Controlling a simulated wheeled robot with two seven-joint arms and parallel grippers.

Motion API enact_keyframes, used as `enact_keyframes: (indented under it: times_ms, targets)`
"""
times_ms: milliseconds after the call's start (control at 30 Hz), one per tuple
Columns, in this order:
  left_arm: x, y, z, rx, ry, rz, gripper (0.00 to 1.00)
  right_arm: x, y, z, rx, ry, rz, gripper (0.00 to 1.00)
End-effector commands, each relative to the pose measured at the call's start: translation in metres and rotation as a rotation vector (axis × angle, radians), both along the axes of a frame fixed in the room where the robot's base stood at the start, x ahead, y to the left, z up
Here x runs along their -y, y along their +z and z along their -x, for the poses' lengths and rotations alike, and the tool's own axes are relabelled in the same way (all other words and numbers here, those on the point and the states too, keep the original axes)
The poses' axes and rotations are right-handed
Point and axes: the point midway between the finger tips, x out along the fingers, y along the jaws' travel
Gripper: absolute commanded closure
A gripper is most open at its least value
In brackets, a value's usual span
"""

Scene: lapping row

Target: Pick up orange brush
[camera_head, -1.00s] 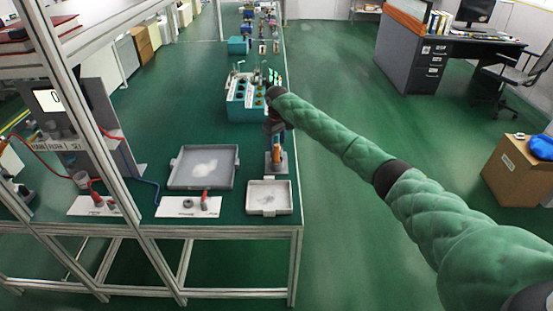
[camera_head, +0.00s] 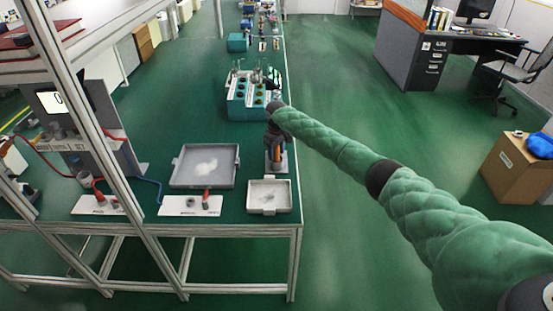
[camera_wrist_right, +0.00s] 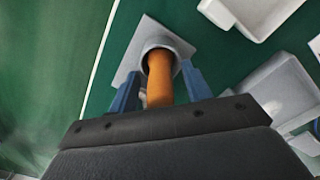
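The orange brush (camera_wrist_right: 160,78) stands upright with its lower end in a round grey holder (camera_wrist_right: 160,45) on a square plate. In the head view the brush (camera_head: 281,155) is mostly hidden by my right gripper (camera_head: 276,152), at the right edge of the green table. In the right wrist view the two blue fingers of my right gripper (camera_wrist_right: 160,88) are apart, one on each side of the orange handle, with narrow gaps showing. The gripper is open around the handle. My left gripper is not in view.
A small white tray (camera_head: 285,208) stands just in front of the holder, and a larger grey tray (camera_head: 178,181) to its left. A teal rack (camera_head: 232,111) stands behind. White cards (camera_head: 170,210) lie near the front edge. Open floor lies to the right.

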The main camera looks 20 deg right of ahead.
Motion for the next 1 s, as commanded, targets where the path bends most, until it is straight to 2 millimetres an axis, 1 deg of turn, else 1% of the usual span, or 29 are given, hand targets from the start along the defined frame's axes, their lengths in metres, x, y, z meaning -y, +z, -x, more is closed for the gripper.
enact_keyframes:
  times_ms: [33, 233, 267, 533, 633, 733, 1000]
  targets:
    - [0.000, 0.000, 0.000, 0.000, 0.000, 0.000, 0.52, 0.000, 0.000, 0.000, 0.000, 0.000, 0.000, 0.59]
    - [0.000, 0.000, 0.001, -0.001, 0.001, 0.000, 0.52, 0.000, 0.000, 0.000, 0.000, 0.000, 0.000, 0.98]
    - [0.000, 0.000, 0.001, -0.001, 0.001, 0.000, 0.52, 0.000, 0.000, 0.000, 0.000, 0.000, 0.000, 1.00]
    - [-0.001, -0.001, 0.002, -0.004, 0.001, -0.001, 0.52, 0.000, 0.001, 0.000, 0.001, 0.000, 0.000, 1.00]
    - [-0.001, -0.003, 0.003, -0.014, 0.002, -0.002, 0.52, 0.000, 0.007, 0.000, 0.001, 0.000, 0.000, 1.00]
    - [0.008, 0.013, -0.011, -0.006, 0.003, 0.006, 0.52, 0.000, 0.018, 0.000, 0.002, 0.001, -0.001, 1.00]
    - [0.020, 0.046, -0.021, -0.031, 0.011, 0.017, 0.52, 0.000, 0.064, -0.001, 0.004, 0.000, -0.001, 1.00]
